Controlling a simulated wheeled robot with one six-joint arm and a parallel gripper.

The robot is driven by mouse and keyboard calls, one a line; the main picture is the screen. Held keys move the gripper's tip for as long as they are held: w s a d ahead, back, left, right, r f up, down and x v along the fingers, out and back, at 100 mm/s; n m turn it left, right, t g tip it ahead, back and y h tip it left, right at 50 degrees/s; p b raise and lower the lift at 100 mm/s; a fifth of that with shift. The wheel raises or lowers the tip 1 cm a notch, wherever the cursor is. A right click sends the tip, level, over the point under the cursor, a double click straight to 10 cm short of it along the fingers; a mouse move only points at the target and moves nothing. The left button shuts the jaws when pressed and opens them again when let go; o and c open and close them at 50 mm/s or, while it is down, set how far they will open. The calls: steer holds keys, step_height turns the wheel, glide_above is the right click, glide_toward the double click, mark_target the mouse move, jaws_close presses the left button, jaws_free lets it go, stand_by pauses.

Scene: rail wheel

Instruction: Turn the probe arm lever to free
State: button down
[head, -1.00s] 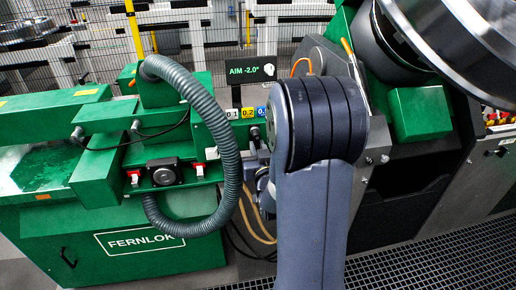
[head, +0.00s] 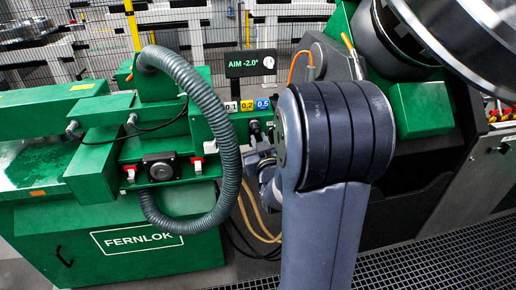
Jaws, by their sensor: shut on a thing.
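I cannot make out the probe arm lever for certain. The green machine (head: 150,262) marked FERNLOK fills the left and middle of the head view. My grey arm stands in front of its right part, and a small piece of my wrist shows just left of the arm. My gripper is hidden behind the arm, so its fingers and anything between them cannot be seen. A black display (head: 250,63) above the machine reads AIM -2.0°. Below it are labels (head: 247,106) in white, yellow and blue, with a dark knob or fitting (head: 254,126) under them.
A thick grey hose (head: 229,150) loops in front of the machine. A black control box (head: 160,167) sits between two red-and-white switches. A large shiny wheel (head: 470,40) is at the upper right. Tan cables (head: 248,222) hang beside my arm. Floor grating (head: 440,262) lies at the lower right.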

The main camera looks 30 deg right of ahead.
steer(key=n+b, duration=0.2)
steer(key=b, duration=0.1)
steer(key=d+n+b, duration=0.1)
steer(key=n+b, duration=0.2)
steer(key=b, duration=0.1)
steer(key=n+b, duration=0.3)
steer(key=shift+s+d+r, duration=0.25)
steer(key=shift+d+r, duration=0.05)
steer(key=shift+d, duration=0.05)
steer(key=n+b, duration=0.2)
steer(key=r+n+b, duration=0.1)
steer(key=b, duration=0.1)
steer(key=shift+s+d+n, duration=0.1)
steer(key=shift+d+n, duration=0.1)
steer(key=shift+n, duration=0.2)
steer(key=shift+d+r+n+b, duration=0.1)
steer(key=shift+r+n+b, duration=0.3)
steer(key=shift+n+b, duration=0.45)
steer(key=shift+r+n+b, duration=0.35)
steer(key=shift+n+b, duration=0.05)
steer(key=shift+n, duration=0.75)
steer(key=c, duration=1.3)
jaws_free()
steer(key=shift+c, duration=0.2)
steer(key=shift+f, duration=0.1)
